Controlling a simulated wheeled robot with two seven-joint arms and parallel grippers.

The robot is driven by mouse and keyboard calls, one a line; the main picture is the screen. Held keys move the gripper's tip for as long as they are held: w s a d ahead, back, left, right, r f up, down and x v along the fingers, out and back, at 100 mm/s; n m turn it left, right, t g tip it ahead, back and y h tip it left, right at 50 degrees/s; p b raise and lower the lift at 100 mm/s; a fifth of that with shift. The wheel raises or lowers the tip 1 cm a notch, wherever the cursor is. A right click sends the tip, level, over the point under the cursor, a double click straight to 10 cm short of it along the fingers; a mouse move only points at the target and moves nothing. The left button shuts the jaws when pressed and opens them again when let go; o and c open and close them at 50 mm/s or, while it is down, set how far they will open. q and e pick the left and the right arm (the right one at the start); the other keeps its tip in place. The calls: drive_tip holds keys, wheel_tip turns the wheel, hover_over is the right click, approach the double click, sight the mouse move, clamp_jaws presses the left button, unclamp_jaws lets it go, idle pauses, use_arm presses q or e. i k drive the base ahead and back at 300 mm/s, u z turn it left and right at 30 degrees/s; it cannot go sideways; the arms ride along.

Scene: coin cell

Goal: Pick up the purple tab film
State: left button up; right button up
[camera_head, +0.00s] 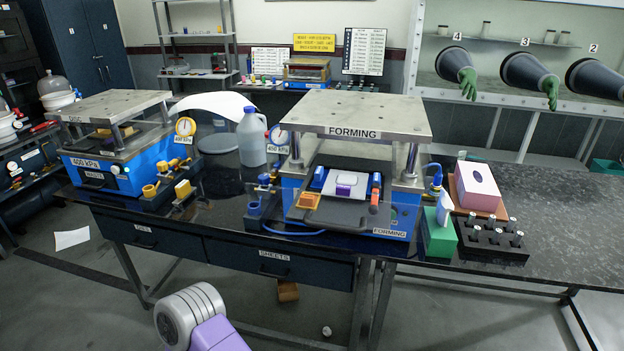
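A small white piece with a purple border and purple patch (346,180) lies in the dark tray (338,213) of the blue forming press (352,122). It is the only small purple item I can make out and may be the purple tab film; its details are too small to tell. Blue blocks flank it in the tray, with an orange square piece (308,201) at the front left. Neither of my grippers shows. Only a white and lilac part of my own arm is at the bottom, well in front of the bench.
The press top plate overhangs the tray from behind. A green box (438,234), a black holder with several vials (492,242) and a pink-topped box (477,186) stand right. A jug (251,138) and second press (116,104) stand left. The bench (570,225) is clear far right.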

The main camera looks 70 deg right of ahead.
sight(346, 180)
drive_tip(key=i, duration=1.15)
drive_tip(key=z, duration=2.05)
